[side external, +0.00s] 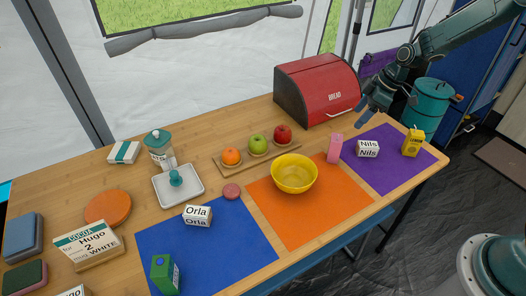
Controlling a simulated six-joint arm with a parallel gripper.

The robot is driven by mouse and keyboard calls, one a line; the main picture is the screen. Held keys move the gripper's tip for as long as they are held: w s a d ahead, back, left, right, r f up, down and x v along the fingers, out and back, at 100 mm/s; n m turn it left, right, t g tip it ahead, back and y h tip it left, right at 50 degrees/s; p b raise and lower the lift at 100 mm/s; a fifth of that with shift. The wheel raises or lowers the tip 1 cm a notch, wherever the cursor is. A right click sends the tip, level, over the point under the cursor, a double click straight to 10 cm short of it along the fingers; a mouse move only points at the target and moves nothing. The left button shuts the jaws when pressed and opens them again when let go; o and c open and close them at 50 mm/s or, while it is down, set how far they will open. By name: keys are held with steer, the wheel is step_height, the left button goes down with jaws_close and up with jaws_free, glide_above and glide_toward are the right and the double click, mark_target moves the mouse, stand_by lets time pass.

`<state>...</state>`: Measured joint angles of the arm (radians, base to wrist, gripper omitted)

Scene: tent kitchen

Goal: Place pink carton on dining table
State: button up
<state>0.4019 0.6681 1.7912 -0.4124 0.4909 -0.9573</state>
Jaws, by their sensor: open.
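The pink carton (335,148) stands upright at the upper right corner of the orange mat, close to the purple mat. The wooden table (120,180) under it carries the mats and the other things. My gripper (365,114) is open and empty, above and a little right of the pink carton, apart from it. It hangs in front of the right end of the red bread box. The carton's base edge is too small to tell exactly whether it overlaps the mat.
A yellow bowl (294,174) sits left of the carton on the orange mat (310,222). The Nils card (368,149) and a yellow carton (412,142) are on the purple mat (398,175). The bread box (315,90) and a fruit board (258,158) stand behind.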

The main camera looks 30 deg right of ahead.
stand_by(0.6)
steer(key=s+a+r+m+h, duration=0.1)
steer(key=s+a+r, duration=0.25)
steer(key=r, duration=0.25)
steer(key=s+a+r+m, duration=0.1)
steer(key=s+a+r, duration=0.1)
steer(key=s+r, duration=0.35)
steer(key=s+a+r+m+h, duration=0.1)
steer(key=s+a+r+m, duration=0.15)
steer(key=r, duration=0.35)
steer(key=s+a+r+m+t, duration=0.1)
steer(key=s+r+m, duration=0.1)
steer(key=s, duration=0.8)
steer(key=s+a+r+m+t+h, duration=0.1)
steer(key=s+r+m, duration=0.1)
steer(key=s, duration=0.8)
steer(key=shift+a+r, duration=0.25)
steer(key=shift+a, duration=0.05)
